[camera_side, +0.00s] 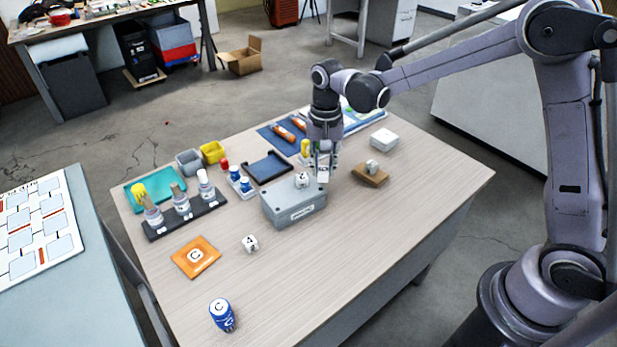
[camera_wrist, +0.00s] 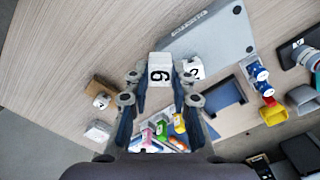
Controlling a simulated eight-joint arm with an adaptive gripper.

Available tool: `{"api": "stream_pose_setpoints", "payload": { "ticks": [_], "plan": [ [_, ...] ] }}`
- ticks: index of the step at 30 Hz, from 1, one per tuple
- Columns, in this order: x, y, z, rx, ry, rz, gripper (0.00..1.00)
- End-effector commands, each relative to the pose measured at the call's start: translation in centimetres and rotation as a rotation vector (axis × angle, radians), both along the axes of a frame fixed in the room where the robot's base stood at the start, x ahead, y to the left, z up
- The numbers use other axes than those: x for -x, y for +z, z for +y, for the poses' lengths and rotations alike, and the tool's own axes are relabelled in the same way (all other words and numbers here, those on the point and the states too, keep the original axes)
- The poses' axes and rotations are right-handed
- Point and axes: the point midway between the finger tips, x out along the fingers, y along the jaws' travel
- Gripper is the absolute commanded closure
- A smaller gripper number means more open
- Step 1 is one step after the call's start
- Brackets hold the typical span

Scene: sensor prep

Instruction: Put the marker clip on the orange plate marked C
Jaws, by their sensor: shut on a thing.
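My gripper (camera_side: 322,172) is shut on a white marker clip (camera_wrist: 159,70), a small block whose dark mark looks like a 6 or 9. In the side view the gripper points down just beyond the right end of the grey box (camera_side: 293,208), holding the clip above the table. The wrist view shows the clip between the two fingertips (camera_wrist: 158,92). The orange plate (camera_side: 182,258) marked C lies flat and empty at the table's front left in the side view. It is not visible in the wrist view.
A lettered white block (camera_side: 250,243) stands right of the plate, a blue can (camera_side: 222,316) in front. A dark bottle rack (camera_side: 160,232) is behind the plate. A brown block (camera_side: 369,177) stands right.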

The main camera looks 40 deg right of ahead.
Motion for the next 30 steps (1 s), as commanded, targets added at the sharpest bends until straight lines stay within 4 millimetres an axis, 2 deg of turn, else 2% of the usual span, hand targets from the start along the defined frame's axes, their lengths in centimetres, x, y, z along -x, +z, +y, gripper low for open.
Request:
{"api": "stream_pose_setpoints", "payload": {
  "ticks": [1, 6, 9, 12, 20, 30],
  "plan": [
    [-1.2, 0.0, 2.4, 0.000, 0.093, 0.000, 0.93],
    [-3.9, 0.0, 9.5, 0.000, 0.384, 0.000, 0.93],
    [-4.7, -0.1, 13.1, 0.000, 0.523, 0.000, 0.93],
    [-5.0, -0.2, 15.8, 0.000, 0.628, 0.000, 0.93],
    [-5.2, -0.7, 19.4, 0.000, 0.738, 0.000, 0.93],
    [-4.9, -4.6, 25.7, 0.000, 0.739, 0.000, 0.93]
  ]
}}
